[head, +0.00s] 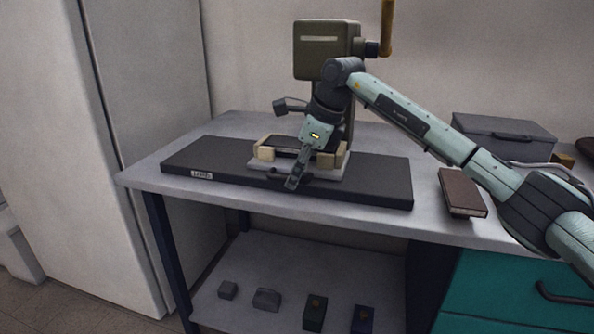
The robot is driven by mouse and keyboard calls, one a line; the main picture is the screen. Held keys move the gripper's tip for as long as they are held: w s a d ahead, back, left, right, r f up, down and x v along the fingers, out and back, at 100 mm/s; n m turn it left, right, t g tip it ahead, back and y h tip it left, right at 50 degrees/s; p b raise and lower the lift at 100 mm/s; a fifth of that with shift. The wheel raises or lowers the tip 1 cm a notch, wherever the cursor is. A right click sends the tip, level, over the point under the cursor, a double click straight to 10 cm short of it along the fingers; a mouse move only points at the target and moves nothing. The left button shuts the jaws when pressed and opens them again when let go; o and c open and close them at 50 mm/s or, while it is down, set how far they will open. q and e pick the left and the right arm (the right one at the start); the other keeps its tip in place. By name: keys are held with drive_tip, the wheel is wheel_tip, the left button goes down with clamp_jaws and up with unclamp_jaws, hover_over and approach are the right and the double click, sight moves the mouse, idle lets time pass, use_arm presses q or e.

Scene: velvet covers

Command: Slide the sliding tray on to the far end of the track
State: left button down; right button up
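The sliding tray (336,172) is a pale grey plate with beige blocks (265,153) at its sides. It sits on the dark, flat track (380,185), around the middle of its length. The track lies along the front of the grey table, with a small white label at its left end. My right gripper (290,182) reaches in from the right and points down at the tray's front edge, overlapping it in the picture. Whether it touches the tray, and how its fingers stand, is unclear. The gripper and wrist hide part of the tray. My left gripper is out of view.
An olive machine (325,50) with a yellow handle (387,25) stands behind the tray. A brown book (462,190) and a grey case (505,135) are on the right of the table (145,176). Several small items lie on the lower shelf. A tall pale cabinet stands at left.

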sight(339, 190)
clamp_jaws()
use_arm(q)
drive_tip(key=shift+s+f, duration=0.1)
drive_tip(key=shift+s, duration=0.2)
